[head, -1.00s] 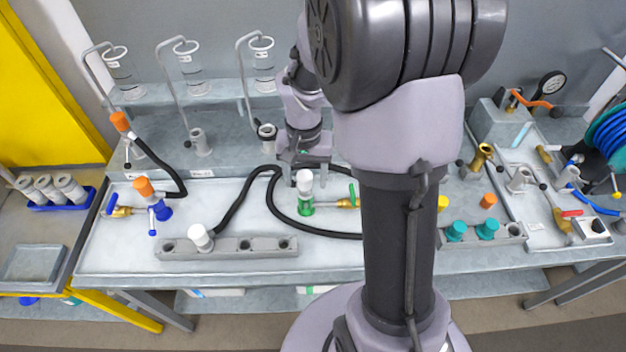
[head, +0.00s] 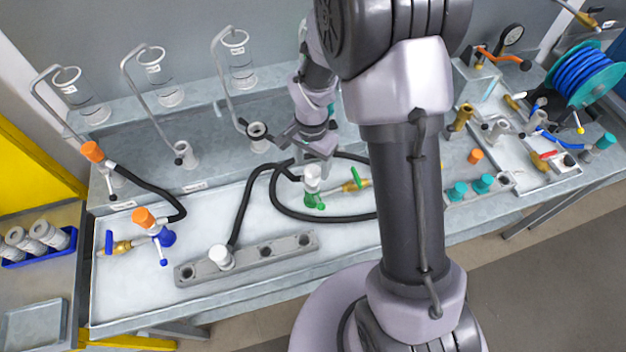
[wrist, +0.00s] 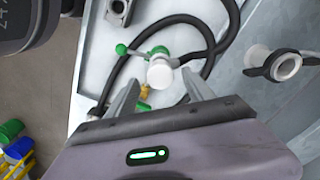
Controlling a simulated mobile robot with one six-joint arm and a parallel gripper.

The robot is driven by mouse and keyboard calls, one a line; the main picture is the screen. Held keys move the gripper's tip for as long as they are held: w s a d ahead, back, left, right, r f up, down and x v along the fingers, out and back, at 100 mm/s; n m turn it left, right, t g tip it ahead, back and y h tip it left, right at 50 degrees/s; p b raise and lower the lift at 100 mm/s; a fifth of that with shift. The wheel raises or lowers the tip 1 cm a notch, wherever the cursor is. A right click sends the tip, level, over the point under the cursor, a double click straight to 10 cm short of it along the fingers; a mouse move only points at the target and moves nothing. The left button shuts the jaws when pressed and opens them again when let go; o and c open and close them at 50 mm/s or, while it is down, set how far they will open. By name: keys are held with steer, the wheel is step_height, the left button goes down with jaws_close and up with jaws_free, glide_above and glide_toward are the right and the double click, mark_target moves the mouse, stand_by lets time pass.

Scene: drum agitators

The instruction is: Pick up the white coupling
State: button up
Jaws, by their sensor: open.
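A white coupling (head: 312,176) stands upright on a green valve body (head: 314,200) on the pale bench top. In the wrist view the white coupling (wrist: 160,74) shows as a round white top between my finger lines, a little beyond the tips. My gripper (head: 317,150) is open and empty, just behind and above it in the head view. In the wrist view my gripper (wrist: 158,92) has its two fingers spread either side, with no clear contact. A second white piece (head: 221,256) sits in a grey slotted rail at a black hose's end.
The grey rail (head: 265,254) lies in front. A black hose (head: 277,205) loops around the green valve. An orange-capped blue valve (head: 150,222) is at left. A grey pipe fitting with a black ring (wrist: 285,66) is at right in the wrist view.

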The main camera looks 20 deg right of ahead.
mark_target(312, 170)
step_height(312, 170, down, 6)
steer(key=shift+w+f+b, duration=0.1)
steer(key=shift+b, duration=0.45)
jaws_close()
